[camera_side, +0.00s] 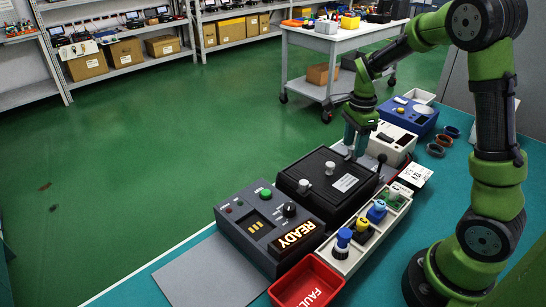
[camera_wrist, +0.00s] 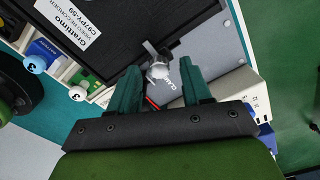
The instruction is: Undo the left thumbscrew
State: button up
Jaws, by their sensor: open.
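A black box with a flat lid and a white label (camera_side: 345,183) stands mid-bench. Pale knobs rise from its lid (camera_side: 325,198), one at the near edge (camera_side: 303,186) and one further back (camera_side: 330,167).
A grey control box with a lit READY sign (camera_side: 296,234) and a red FAULT bin (camera_side: 307,284) stand at the near end. A white tray (camera_side: 345,266) with coloured plugs runs along the right side. A black ball-topped lever (camera_side: 382,158) stands close to my gripper.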

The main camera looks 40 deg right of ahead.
jog(key=shift+f, duration=0.25)
grip_shut()
